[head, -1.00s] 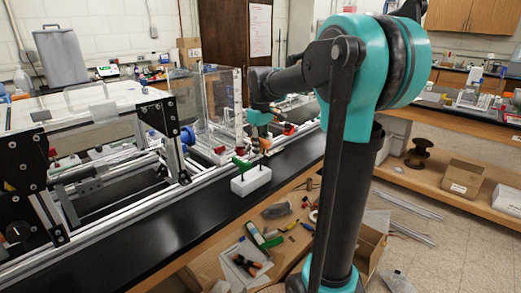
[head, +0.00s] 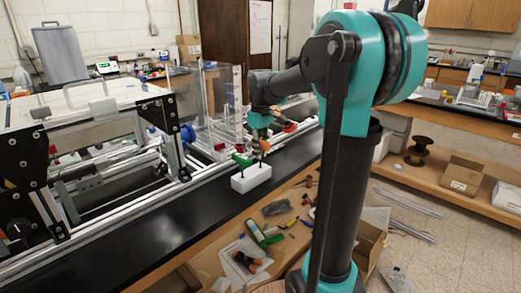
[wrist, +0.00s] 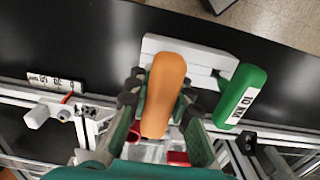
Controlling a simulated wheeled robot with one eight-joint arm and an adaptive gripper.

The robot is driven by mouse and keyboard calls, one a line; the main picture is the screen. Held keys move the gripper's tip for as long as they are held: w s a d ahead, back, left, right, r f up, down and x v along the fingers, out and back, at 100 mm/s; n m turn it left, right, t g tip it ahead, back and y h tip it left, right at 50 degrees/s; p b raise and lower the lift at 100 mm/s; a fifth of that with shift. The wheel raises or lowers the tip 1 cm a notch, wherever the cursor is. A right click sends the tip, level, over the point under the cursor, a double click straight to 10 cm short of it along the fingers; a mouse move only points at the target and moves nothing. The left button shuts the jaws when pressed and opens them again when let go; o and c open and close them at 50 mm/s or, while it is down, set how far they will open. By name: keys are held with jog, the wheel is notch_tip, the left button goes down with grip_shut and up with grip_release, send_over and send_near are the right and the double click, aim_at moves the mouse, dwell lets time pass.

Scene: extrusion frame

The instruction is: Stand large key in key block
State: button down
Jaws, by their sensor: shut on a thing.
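The white key block (head: 252,179) stands on the black bench top; it also shows in the wrist view (wrist: 212,60). A key with a green handle (head: 241,161) stands in the block, and its handle in the wrist view (wrist: 240,95) has a white label. My gripper (wrist: 158,100) is shut on the orange-handled key (wrist: 163,92), which I take to be the large key. The handle lies between the fingers and overlaps the block in the wrist view. In the head view a dark shaft shows below it, just above the block. I cannot tell whether its tip is in a hole.
The aluminium extrusion frame (head: 130,217) runs along the bench beside the block, with a clear acrylic box (head: 215,100) behind. A lower wooden shelf (head: 199,268) holds loose tools. The black bench top (head: 130,245) is clear in front of the block.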

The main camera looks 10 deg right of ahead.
jog(key=shift+f, duration=0.6)
jog(key=shift+f, duration=0.35)
jog(key=shift+f, duration=0.3)
jog(key=c, duration=1.3)
grip_release()
